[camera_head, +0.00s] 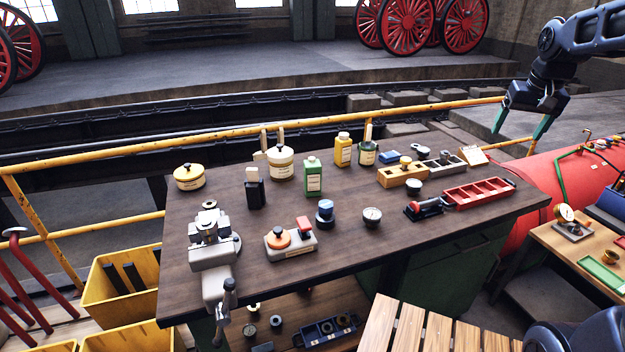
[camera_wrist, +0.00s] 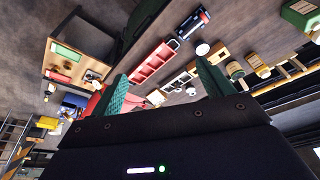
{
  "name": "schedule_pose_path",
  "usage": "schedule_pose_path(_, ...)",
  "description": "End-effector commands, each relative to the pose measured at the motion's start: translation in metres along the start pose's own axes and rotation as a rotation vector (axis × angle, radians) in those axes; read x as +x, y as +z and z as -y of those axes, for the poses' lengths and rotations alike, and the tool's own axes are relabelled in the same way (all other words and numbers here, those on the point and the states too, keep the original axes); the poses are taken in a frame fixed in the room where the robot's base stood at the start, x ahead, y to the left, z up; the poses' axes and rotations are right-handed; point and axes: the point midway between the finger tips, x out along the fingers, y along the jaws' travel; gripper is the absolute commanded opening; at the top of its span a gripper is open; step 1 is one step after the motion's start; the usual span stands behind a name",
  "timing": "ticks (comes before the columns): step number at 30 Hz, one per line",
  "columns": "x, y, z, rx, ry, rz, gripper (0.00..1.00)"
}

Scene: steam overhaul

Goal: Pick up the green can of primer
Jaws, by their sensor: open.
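Two green containers stand upright on the dark workbench (camera_head: 340,240). One is a round dark green can (camera_head: 368,153) with a cream label and a handle standing up from it, near the back edge. The other is a squarer green container (camera_head: 313,176) with a cap and label, in front and to its left. I cannot read which is primer. In the wrist view the round can (camera_wrist: 235,70) appears just right of the right finger, and the squarer one (camera_wrist: 301,14) at the upper right. My gripper (camera_head: 520,124) is open and empty, high beyond the bench's right end; its teal fingers show in the wrist view (camera_wrist: 160,74).
A yellow bottle (camera_head: 343,150) stands close left of the round can, a cream pot (camera_head: 281,163) with brushes farther left. A blue item (camera_head: 389,156) and wooden block (camera_head: 402,175) lie to its right. A yellow railing (camera_head: 220,136) runs behind the bench.

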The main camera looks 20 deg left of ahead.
Motion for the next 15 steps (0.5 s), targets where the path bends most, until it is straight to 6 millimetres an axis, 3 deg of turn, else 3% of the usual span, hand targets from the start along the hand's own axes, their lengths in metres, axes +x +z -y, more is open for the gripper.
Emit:
schedule_pose_path(6, 0.018, -0.056, 0.056, -0.06, -0.019, 0.044, 0.8)
schedule_pose_path(15, 0.054, -0.115, 0.149, -0.14, -0.037, 0.1, 0.8)
